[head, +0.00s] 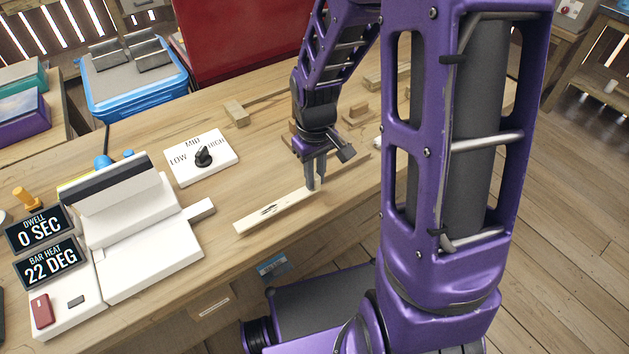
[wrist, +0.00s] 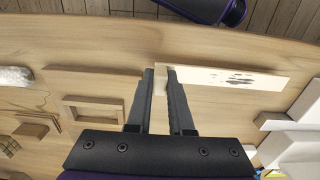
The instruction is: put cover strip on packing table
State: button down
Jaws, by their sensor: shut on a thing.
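The cover strip is a long pale piece (head: 270,211) with dark marks on it, at the front middle of the packing table (head: 365,208). In the wrist view the strip (wrist: 240,78) runs off to the right from my fingertips.
A white sealer (head: 145,230) with displays stands at the left, its arm near the strip. A dial plate (head: 201,157) lies behind. Wooden blocks and frames (wrist: 95,108) lie beside my gripper. A blue bin (head: 135,80) and red panel (head: 235,35) stand at the back.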

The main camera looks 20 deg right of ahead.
jog(key=shift+f, duration=0.7)
jog(key=shift+f, duration=0.15)
jog(key=c, duration=0.8)
grip_release()
notch_tip(320, 180, up, 12)
jog(key=p, duration=0.2)
jog(key=shift+r+p, duration=0.2)
jog(key=shift+p, duration=0.15)
jog(key=shift+w+r, duration=0.1)
